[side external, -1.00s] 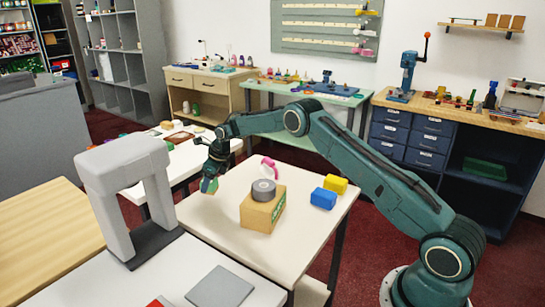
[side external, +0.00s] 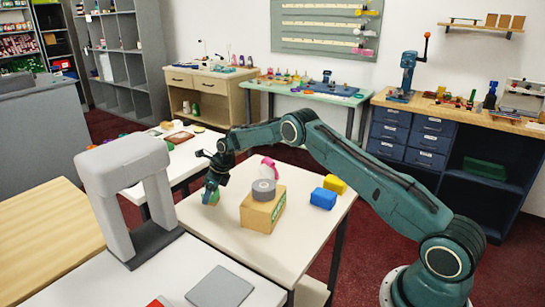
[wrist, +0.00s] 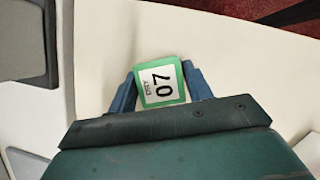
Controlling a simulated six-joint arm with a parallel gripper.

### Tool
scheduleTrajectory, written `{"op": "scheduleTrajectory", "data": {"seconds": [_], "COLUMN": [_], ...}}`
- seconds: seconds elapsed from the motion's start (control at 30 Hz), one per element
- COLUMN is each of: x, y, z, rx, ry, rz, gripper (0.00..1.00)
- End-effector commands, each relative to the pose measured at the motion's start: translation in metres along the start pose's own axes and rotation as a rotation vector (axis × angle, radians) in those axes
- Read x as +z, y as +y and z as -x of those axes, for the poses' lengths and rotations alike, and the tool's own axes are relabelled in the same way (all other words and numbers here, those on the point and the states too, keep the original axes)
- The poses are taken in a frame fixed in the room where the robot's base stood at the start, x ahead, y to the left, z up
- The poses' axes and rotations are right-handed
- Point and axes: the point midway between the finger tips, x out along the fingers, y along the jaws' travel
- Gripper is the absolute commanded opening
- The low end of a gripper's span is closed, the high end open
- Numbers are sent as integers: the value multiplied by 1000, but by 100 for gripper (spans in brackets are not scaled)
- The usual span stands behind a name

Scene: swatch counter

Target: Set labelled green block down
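The green block (wrist: 161,83) is between the two fingers of my gripper (wrist: 160,82) in the wrist view. Its white label faces the camera and carries the number 07 with smaller print. The fingertips are close against its two sides, and my gripper appears shut on it. In the side external view my gripper (side external: 212,188) points down with the green block (side external: 212,199) low over the left part of the white table (side external: 230,236). I cannot tell whether its underside touches the tabletop.
A cardboard box (side external: 262,212) with a grey tape roll (side external: 263,189) on top stands right of my gripper. A grey arch (side external: 128,195) stands left.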

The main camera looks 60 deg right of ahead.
Motion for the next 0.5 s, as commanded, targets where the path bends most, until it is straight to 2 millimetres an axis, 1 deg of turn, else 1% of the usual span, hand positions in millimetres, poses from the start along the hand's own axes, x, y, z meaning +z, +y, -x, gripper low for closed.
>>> {"op": "scheduleTrajectory", "data": {"seconds": [0.03, 0.07, 0.37, 0.5], "x": [0, 0, 0, 2], "y": [0, 0, 0, 0], "z": [0, 0, 0, 4], "rx": [0, 0, 0, 0], "ry": [0, 0, 0, -1], "rz": [0, 0, 0, 0], "gripper": [60, 66, 67, 67]}}
